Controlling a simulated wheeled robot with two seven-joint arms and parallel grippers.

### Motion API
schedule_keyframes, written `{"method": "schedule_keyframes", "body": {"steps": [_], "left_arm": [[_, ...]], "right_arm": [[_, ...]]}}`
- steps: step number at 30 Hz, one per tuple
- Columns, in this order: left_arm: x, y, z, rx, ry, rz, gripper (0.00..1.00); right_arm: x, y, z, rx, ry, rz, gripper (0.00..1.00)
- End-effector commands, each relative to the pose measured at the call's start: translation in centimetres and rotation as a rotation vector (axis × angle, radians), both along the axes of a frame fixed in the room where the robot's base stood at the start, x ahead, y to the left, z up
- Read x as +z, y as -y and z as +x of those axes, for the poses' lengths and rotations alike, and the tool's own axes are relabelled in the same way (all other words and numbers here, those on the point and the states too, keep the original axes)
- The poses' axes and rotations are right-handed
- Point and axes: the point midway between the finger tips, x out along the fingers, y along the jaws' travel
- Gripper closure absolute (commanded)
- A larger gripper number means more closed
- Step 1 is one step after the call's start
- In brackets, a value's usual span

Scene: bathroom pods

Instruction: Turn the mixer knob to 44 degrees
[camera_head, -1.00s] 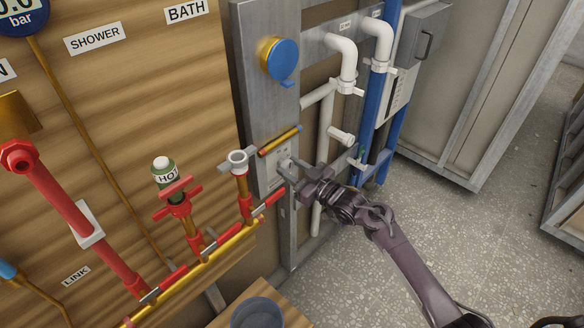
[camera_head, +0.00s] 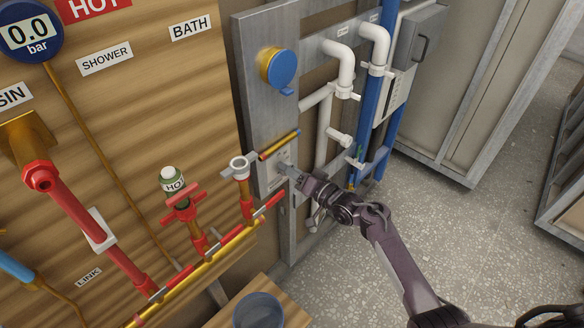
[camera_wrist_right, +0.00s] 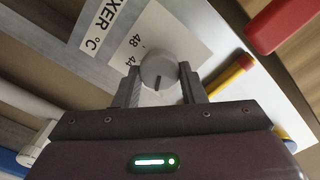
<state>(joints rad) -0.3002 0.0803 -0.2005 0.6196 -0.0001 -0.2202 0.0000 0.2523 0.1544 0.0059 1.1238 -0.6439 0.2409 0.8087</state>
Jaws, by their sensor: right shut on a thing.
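The mixer knob (camera_wrist_right: 158,70) is a round grey knob with a short dark mark on its rim, at the bottom in the right wrist view. My right gripper (camera_wrist_right: 160,82) is shut on the knob, one finger on each side. In the head view my right gripper (camera_head: 286,168) reaches the grey panel (camera_head: 262,120) and hides most of the knob. My left gripper is in neither view.
A blue round knob (camera_head: 283,68) sits higher on the panel. A yellow-and-red bar (camera_head: 279,145) is just above my gripper. Red and brass pipework (camera_head: 200,270) runs to the left. White pipes (camera_head: 345,75) stand to the right.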

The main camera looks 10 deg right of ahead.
Motion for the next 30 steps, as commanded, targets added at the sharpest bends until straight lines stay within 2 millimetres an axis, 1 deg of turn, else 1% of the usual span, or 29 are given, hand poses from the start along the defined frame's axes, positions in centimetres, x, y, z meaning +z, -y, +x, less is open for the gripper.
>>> {"method": "schedule_keyframes", "body": {"steps": [1,6,30], "left_arm": [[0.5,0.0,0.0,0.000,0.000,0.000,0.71],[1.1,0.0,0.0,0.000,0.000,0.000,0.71],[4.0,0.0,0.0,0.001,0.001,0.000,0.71]], "right_arm": [[0.3,0.1,0.1,-0.002,-0.023,0.038,0.86],[0.2,0.1,0.1,-0.002,-0.113,0.172,0.86],[-0.1,0.1,0.1,-0.002,-0.527,0.799,0.86]]}}
